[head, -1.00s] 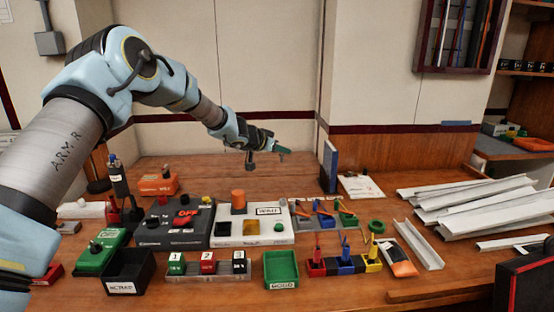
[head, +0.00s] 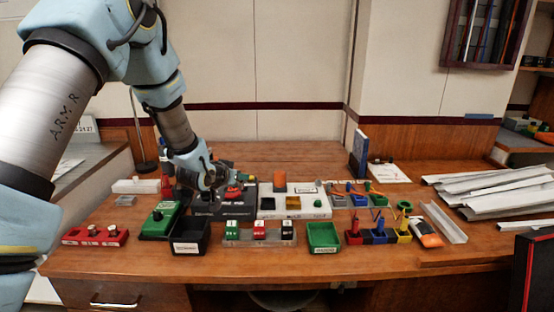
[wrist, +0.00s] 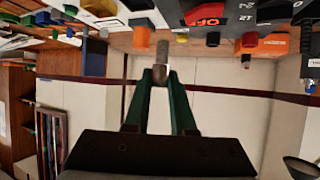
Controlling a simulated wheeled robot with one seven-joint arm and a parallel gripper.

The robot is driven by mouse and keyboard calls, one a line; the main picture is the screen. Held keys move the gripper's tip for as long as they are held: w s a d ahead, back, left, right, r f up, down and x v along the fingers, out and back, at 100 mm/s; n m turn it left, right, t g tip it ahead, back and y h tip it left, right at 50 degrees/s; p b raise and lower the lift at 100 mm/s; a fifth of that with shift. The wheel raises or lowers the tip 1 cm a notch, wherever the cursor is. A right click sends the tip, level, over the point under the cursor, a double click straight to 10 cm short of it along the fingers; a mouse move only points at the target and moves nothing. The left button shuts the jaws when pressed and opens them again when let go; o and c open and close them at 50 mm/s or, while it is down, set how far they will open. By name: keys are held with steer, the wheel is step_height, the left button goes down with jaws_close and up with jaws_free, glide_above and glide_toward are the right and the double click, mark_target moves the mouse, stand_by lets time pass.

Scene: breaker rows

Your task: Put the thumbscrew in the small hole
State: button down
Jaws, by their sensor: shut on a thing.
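My gripper (head: 243,177) is over the back of the table, above the black panel (head: 206,207) with a red label. In the wrist view its two green fingers (wrist: 160,76) are shut on a slim grey metal piece, which looks like the thumbscrew (wrist: 162,50). The thumbscrew sticks out beyond the fingertips and appears clear of the panels. It is too small to make out in the head view. I cannot tell which opening is the small hole. The white panel (head: 268,214) right of the black one has dark and yellow square patches and an orange knob.
A red block (head: 80,241) with several knobs, a green box (head: 160,228) and a black bin (head: 188,250) stand at front left. A green tray (head: 323,250) and coloured blocks (head: 378,238) stand farther right. Metal channels (head: 490,190) lie at right.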

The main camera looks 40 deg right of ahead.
steer(key=w+a+f+n+t+y, duration=0.2)
steer(key=a+f+n+y, duration=0.1)
steer(key=a, duration=1.4)
steer(key=w+a+f+n+t+y, duration=0.2)
steer(key=a+f+n+y, duration=0.2)
steer(key=a, duration=1.3)
steer(key=w+a+f+n+t+y, duration=0.2)
steer(key=a+f+n, duration=0.3)
steer(key=a, duration=1.2)
steer(key=shift+w+a+f+y, duration=0.3)
steer(key=shift+w+f+y, duration=0.25)
steer(key=shift+y, duration=0.25)
